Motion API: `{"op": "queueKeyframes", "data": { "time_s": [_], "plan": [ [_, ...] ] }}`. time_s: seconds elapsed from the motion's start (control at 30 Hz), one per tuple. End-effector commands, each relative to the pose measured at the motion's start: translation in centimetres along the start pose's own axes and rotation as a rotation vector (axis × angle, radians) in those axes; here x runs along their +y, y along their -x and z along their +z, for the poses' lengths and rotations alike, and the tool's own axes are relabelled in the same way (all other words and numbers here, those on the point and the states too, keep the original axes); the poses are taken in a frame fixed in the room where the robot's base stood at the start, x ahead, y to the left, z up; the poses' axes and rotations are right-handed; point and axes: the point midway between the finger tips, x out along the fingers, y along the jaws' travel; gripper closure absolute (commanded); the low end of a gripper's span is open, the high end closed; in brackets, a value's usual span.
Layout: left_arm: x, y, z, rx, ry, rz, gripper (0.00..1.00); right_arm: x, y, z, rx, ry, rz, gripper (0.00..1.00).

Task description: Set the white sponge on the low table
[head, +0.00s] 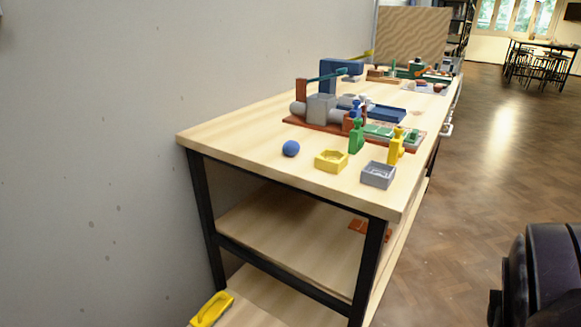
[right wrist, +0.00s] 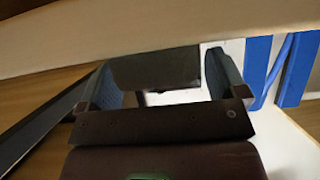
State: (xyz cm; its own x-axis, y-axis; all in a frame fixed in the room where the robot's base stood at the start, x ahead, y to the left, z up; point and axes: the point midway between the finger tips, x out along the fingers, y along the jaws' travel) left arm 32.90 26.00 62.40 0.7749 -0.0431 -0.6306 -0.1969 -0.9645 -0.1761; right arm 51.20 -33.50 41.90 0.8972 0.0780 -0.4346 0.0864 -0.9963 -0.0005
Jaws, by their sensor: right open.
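I cannot make out a white sponge in either view. No table that is clearly the low table shows; the head view has a wooden workbench (head: 240,134) with black legs and lower shelves. My right gripper (right wrist: 160,78) is open in the right wrist view, its two fingers well apart. A dark shape (right wrist: 155,68) shows between and beyond the fingers; I cannot tell what it is. My left gripper is not in view.
On the bench stand a blue ball (head: 291,149), a yellow tray (head: 331,161), a grey tray (head: 378,174) and green and yellow bottles. A yellow-handled item (head: 211,309) lies low at left. Blue strips (right wrist: 297,70) and a pale board edge (right wrist: 150,35) show near my right gripper.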

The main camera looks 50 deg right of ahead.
Motion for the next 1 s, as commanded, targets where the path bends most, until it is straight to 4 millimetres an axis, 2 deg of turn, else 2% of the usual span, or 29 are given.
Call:
{"op": "queueKeyframes", "data": {
  "time_s": [0.17,0.37,0.7,1.0],
  "plan": [
    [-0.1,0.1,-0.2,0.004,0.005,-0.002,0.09,0.0,0.4,-0.5,0.002,0.0,0.0,0.09],
    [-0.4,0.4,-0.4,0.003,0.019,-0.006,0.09,0.1,3.2,-0.8,0.006,0.0,0.001,0.09],
    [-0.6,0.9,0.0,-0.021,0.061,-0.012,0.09,0.0,9.2,-0.7,0.004,0.0,0.001,0.09],
    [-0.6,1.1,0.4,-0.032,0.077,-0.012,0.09,0.0,11.9,-0.4,0.002,0.0,0.0,0.09]
  ]
}}
